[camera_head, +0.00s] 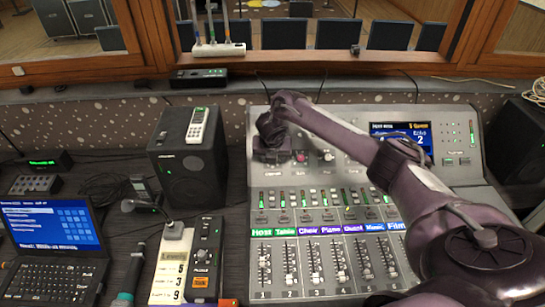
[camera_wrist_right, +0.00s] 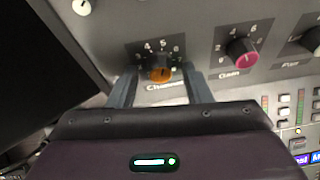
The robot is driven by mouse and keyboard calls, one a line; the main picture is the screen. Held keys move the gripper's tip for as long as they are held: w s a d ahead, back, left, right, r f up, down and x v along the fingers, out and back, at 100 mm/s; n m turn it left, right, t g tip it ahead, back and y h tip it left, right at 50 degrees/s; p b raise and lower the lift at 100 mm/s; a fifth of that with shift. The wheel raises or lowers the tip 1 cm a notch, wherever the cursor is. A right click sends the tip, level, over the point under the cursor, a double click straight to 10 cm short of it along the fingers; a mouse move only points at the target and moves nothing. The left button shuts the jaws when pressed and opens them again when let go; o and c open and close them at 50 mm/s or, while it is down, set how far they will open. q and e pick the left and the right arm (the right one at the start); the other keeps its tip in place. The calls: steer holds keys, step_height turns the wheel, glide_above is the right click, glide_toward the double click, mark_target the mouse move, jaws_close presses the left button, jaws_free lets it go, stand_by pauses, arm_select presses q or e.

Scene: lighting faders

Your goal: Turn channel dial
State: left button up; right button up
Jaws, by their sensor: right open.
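The channel dial (camera_wrist_right: 161,73) is a small orange knob in the right wrist view, under printed numbers including 4, 5 and 6, with its label partly visible below. Its exact setting is hard to read. My right gripper (camera_wrist_right: 160,78) is open, with one grey finger on each side of the dial and a visible gap to it on both sides. In the head view my right gripper (camera_head: 270,138) is over the upper left of the mixing console (camera_head: 465,175) and hides the dial. My left gripper is in neither view.
A pink gain dial (camera_wrist_right: 242,51) sits to the right of the channel dial, with another knob (camera_wrist_right: 312,40) beyond it. Labelled faders (camera_head: 315,270) fill the console's lower part. A black speaker (camera_head: 188,160) stands just left of the console. A laptop (camera_head: 55,240) is at far left.

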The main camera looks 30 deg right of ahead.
jaws_close()
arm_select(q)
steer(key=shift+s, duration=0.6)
